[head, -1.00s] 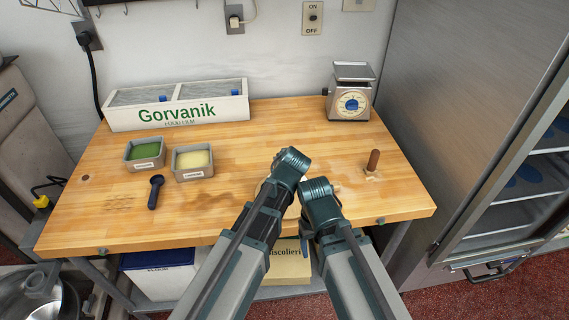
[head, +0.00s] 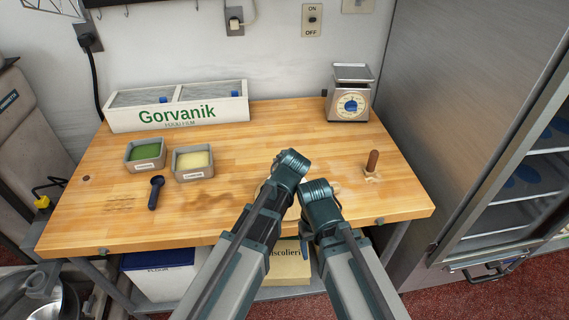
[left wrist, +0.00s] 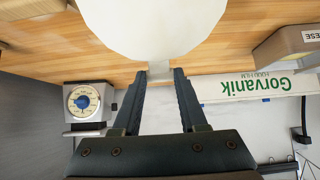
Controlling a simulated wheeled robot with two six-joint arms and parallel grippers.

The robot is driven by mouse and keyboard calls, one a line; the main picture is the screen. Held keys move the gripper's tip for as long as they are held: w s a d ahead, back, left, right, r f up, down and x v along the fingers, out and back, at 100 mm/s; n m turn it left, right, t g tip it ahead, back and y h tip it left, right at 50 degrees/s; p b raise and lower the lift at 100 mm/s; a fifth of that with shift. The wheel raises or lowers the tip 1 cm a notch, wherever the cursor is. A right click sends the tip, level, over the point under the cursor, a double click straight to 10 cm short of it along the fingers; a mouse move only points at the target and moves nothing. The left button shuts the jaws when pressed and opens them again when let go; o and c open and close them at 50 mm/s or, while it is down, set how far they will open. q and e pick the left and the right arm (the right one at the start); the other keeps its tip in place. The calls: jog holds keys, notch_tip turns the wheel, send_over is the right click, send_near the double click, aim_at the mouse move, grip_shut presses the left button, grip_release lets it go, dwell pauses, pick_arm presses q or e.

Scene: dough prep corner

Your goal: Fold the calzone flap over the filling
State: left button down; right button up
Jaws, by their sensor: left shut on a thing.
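The pale, smooth, round-edged calzone dough (left wrist: 150,25) fills the top middle of the left wrist view, cut off by the frame. A small pale tab (left wrist: 159,70) sits at its edge. My left gripper (left wrist: 160,74) is shut on this tab, with the fingers on either side of it. No filling shows. In the head view my two arms cover most of the dough, and only small pale bits show beside them. The left fingers are hidden there behind the wrist. My right gripper's fingers are hidden behind its own arm.
On the wooden table (head: 110,200) stand a green-filled tub (head: 145,163), a cheese tub (head: 193,174), a dark scoop (head: 156,191) and an upright brown handle (head: 373,160). The Gorvanik box (head: 125,120) and a scale (head: 349,103) stand at the back. The table's centre back is clear.

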dwell(0.4)
pick_arm(q)
jog(key=shift+c, duration=2.2)
grip_release()
jog(key=shift+r, duration=0.1)
pick_arm(e)
jog(key=shift+r, duration=0.1)
